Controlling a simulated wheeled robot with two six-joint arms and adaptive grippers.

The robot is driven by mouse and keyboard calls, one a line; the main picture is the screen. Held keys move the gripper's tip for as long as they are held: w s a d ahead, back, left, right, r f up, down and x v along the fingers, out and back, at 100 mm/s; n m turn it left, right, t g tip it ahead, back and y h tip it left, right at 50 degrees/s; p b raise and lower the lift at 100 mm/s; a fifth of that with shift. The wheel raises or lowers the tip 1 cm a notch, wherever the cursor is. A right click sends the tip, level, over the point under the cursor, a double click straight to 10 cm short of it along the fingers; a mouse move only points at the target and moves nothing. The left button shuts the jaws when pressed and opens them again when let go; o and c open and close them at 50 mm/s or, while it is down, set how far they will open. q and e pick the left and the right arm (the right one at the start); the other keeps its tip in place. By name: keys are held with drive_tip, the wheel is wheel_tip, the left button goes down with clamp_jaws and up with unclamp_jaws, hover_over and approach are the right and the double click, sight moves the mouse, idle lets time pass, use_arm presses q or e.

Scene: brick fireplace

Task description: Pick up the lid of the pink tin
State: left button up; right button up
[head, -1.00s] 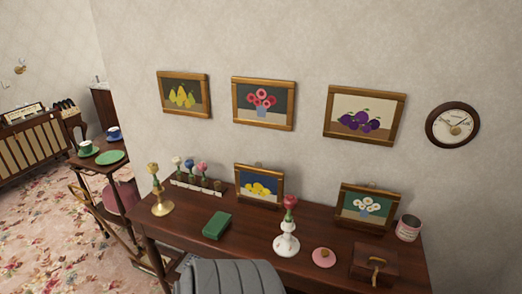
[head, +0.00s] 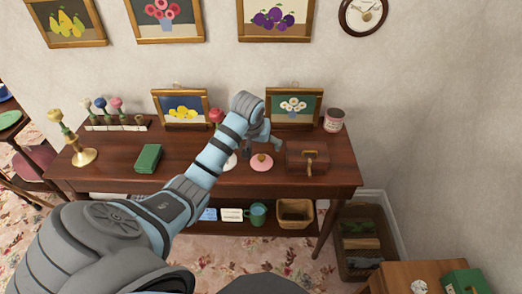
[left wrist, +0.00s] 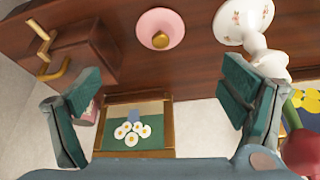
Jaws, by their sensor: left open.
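The pink lid (head: 261,166) with a gold knob lies flat on the dark wooden sideboard (head: 215,182). The pink tin (head: 334,121) with a pale label stands at the back right, beside the white-flower picture. My left gripper (head: 264,146) is open and empty over the sideboard, just behind the lid in the head view. In the left wrist view the lid (left wrist: 160,25) is at top centre, beyond the gap between my open fingers (left wrist: 163,88). The tin (left wrist: 88,112) is mostly hidden there by a finger. My right gripper is not in view.
A brown box (head: 306,158) with a brass handle stands right of the lid. A white candlestick (left wrist: 245,20) is close on the other side, mostly hidden by my arm in the head view. The flower picture (head: 293,106) stands behind. A green book (head: 149,158) lies farther left.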

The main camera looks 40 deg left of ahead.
sight(261, 157)
use_arm(q)
drive_tip(key=b+x, duration=0.4)
drive_tip(key=x, duration=0.9)
drive_tip(key=shift+w+f, duration=0.1)
drive_tip(key=c, duration=1.1)
drive_tip(key=shift+s, duration=0.2)
drive_tip(key=c, duration=0.5)
